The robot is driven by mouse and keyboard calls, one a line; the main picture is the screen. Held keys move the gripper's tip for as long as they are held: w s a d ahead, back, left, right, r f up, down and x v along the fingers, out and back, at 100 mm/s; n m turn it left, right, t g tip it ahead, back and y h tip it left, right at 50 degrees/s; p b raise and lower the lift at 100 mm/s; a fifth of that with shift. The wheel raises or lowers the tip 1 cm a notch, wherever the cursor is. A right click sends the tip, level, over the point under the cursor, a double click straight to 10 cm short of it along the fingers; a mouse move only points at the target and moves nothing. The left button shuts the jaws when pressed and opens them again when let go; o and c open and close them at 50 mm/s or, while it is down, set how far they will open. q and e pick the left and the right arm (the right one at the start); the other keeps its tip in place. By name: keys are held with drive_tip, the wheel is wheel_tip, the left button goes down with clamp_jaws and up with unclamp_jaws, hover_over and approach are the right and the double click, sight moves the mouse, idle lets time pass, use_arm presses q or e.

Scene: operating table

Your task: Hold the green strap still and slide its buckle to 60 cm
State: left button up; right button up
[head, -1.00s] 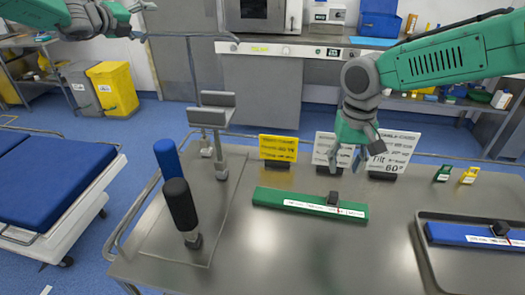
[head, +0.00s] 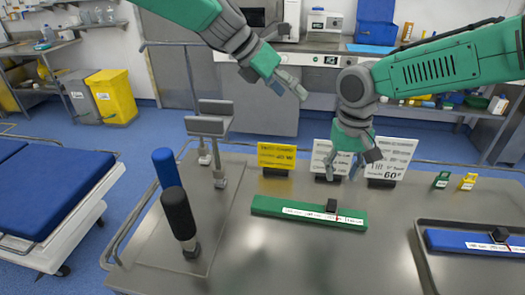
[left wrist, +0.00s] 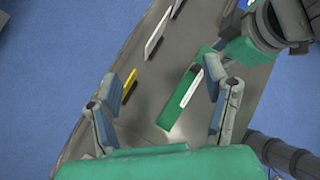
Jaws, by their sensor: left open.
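The green strap (head: 285,207) lies flat on the steel table as a long bar with a white scale strip. Its black buckle (head: 332,205) sits right of the bar's middle, close to a red mark on the scale; I cannot read the numbers. My left gripper (head: 290,92) is open and empty, in the air above and behind the strap. In the left wrist view the strap (left wrist: 174,108) shows between its spread fingers, well beyond them. My right gripper (head: 347,172) hangs behind the strap's right part, fingers apart and empty, not touching the strap.
A yellow sign (head: 277,156) and two white signs (head: 322,157) (head: 392,158) stand behind the strap. A tray (head: 425,262) with a blue strap (head: 470,241) is at right. Black (head: 179,213) and blue (head: 165,166) upright handles stand at left. The table in front is clear.

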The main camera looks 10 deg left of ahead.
sight(260, 201)
use_arm(q)
drive_tip(key=s+a+f+m+g+y, duration=0.2)
drive_tip(key=s+f+m+y, duration=0.25)
drive_tip(key=f, duration=0.25)
drive_tip(key=s+a+f+m+g+y, duration=0.1)
drive_tip(key=s+a+f+m+y, duration=0.3)
drive_tip(key=f, duration=0.3)
drive_tip(key=shift+m+h, duration=0.35)
drive_tip(key=shift+m, duration=0.2)
drive_tip(key=f, duration=0.8)
drive_tip(key=d+f, duration=0.1)
drive_tip(key=f, duration=0.3)
drive_tip(key=shift+s+f, duration=0.2)
drive_tip(key=shift+f, duration=0.1)
drive_tip(key=shift+d+f, duration=0.1)
drive_tip(key=shift+f, duration=0.3)
drive_tip(key=shift+a, duration=0.2)
drive_tip(key=shift+a, duration=0.1)
